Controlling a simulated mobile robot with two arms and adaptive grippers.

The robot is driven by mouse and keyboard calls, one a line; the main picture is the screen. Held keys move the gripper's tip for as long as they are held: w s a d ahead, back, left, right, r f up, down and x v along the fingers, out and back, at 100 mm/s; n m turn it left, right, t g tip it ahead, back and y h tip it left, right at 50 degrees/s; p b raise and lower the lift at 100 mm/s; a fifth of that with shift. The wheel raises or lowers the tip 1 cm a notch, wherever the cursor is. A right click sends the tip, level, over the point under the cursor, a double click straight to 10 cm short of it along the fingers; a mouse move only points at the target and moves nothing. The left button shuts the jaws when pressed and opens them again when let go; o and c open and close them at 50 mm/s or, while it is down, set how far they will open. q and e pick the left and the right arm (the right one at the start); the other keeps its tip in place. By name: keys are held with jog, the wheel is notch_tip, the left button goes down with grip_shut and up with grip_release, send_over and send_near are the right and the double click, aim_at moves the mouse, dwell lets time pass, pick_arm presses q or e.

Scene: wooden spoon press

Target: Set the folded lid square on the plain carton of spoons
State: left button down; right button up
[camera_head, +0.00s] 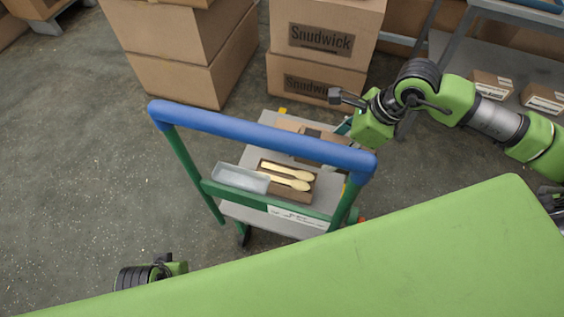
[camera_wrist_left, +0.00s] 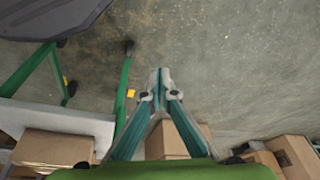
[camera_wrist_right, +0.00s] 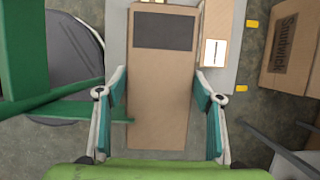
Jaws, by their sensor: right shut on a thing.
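The plain carton (camera_head: 298,194) with pale wooden spoons (camera_head: 287,172) in it sits open on the grey cart top. The folded lid (camera_wrist_right: 158,100) is a long brown cardboard piece with a dark panel at its far end. My right gripper (camera_wrist_right: 160,88) is shut on it, a finger at each long side. In the head view the lid (camera_head: 318,134) shows partly behind the blue handle, beyond the carton. My left gripper (camera_wrist_left: 160,76) is shut and empty over the floor, away from the cart; its fingers are hidden in the head view.
The cart's blue handle (camera_head: 260,134) and green frame stand across the near side. A clear tray (camera_head: 240,178) lies left of the carton. A small labelled box (camera_wrist_right: 214,52) is beside the lid. Stacked cartons (camera_head: 318,45) and a shelf (camera_head: 450,50) stand behind.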

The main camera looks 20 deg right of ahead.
send_near(282, 174)
jog(key=shift+w+a+f+b, duration=0.45)
jog(key=shift+w+a+b, duration=0.05)
jog(key=shift+a+b, duration=0.1)
jog(key=shift+w+a+f, duration=0.1)
jog(key=shift+a+f, duration=0.05)
jog(key=shift+f, duration=0.05)
jog(key=x, duration=0.2)
jog(key=b+x, duration=0.1)
jog(key=x, duration=0.1)
jog(key=shift+s+f, duration=0.1)
jog(key=shift+s, duration=0.2)
jog(key=shift+d+f, duration=0.1)
jog(key=shift+d, duration=0.15)
pick_arm(q)
jog(key=v, duration=0.7)
jog(key=shift+w+r, duration=0.15)
jog(key=shift+w, duration=0.15)
jog(key=shift+a, duration=0.15)
jog(key=shift+s+t+b, duration=0.15)
jog(key=shift+t+b, duration=0.15)
jog(key=shift+b, duration=0.1)
pick_arm(e)
jog(key=shift+f, duration=0.6)
